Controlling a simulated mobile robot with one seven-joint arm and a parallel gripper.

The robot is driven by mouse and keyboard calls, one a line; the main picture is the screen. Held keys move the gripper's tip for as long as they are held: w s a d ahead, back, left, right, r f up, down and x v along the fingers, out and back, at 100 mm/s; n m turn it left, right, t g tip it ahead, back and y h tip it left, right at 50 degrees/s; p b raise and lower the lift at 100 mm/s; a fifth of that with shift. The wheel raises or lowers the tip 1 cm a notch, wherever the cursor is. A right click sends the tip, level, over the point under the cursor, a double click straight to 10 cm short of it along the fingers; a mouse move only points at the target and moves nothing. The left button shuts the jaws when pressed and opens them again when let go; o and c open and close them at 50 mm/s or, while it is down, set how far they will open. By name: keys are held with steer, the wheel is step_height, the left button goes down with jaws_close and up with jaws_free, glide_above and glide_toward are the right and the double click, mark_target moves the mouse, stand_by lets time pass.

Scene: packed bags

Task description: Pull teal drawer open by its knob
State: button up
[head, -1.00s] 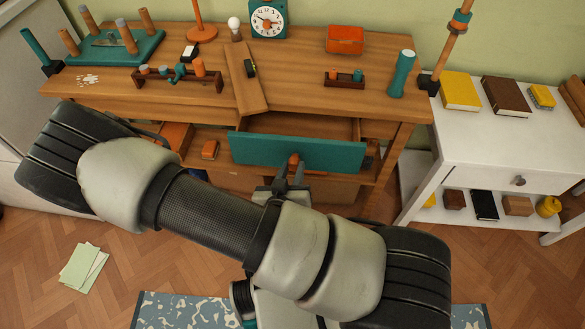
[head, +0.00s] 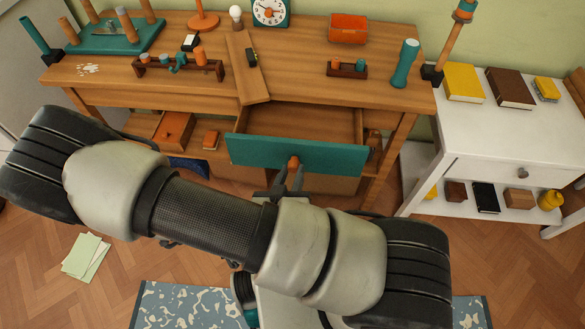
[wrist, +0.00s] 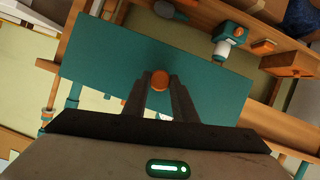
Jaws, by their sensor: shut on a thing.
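The teal drawer (head: 252,153) is under the wooden desk top and stands pulled out, its empty-looking wooden inside showing behind the teal front. Its round orange knob (head: 294,162) sits on the front, right of the middle in the head view. My gripper (head: 289,178) is at the knob, with its two fingers on either side. In the wrist view the teal front (wrist: 215,90) fills the middle, and the fingers are shut on the orange knob (wrist: 160,80). My arm hides part of the space below the drawer.
The desk top (head: 310,80) holds a clock (head: 270,12), an orange box (head: 348,28) and a teal pegboard (head: 110,40). A white side table (head: 490,135) stands at right. A patterned rug (head: 180,305) and papers (head: 86,256) lie on the floor.

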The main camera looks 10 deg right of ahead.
steer(key=shift+s+a, duration=0.35)
steer(key=shift+s, duration=0.55)
